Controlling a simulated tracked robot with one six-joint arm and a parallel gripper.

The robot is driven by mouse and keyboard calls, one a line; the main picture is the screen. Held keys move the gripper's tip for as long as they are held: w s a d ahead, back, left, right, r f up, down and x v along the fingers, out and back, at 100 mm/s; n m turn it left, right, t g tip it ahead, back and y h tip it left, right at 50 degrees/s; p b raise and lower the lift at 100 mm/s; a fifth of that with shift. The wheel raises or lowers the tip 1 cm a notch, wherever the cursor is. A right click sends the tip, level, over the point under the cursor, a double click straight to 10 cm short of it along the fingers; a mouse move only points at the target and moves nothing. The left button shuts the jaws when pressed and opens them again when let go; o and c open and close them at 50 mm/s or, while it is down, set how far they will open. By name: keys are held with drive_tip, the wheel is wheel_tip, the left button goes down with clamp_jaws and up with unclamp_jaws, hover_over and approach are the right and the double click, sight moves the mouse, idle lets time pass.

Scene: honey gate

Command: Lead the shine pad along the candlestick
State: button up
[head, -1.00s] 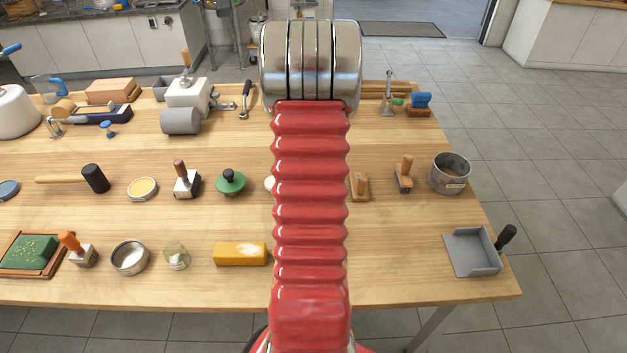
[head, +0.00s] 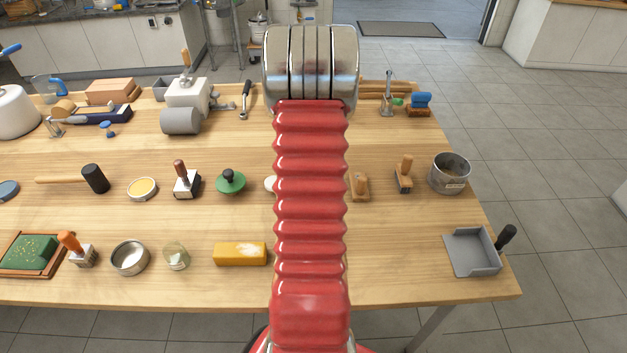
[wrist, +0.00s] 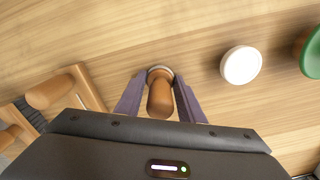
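In the wrist view my gripper (wrist: 160,78) has its two purple fingers on either side of an upright wooden knob handle (wrist: 160,100) with a pale round rim at its foot, perhaps the shine pad. Narrow gaps seem to show beside the knob; contact at the fingertips is unclear. My arm hides this handle and my gripper in the head view. A slim silver upright on a foot (head: 388,98) stands at the table's back right; it may be the candlestick, but I cannot be sure.
A white round piece (wrist: 240,65) and a green domed tool (wrist: 312,52) lie right of my gripper in the wrist view. Wooden-handled tools (wrist: 52,90) are close on the left. The head view shows a metal pot (head: 449,173) and grey dustpan (head: 472,252) at the right.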

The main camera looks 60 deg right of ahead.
drive_tip(key=c, duration=0.8)
drive_tip(key=shift+r, duration=3.5)
drive_tip(key=shift+r, duration=0.1)
drive_tip(key=shift+r, duration=2.4)
drive_tip(key=shift+w, duration=0.1)
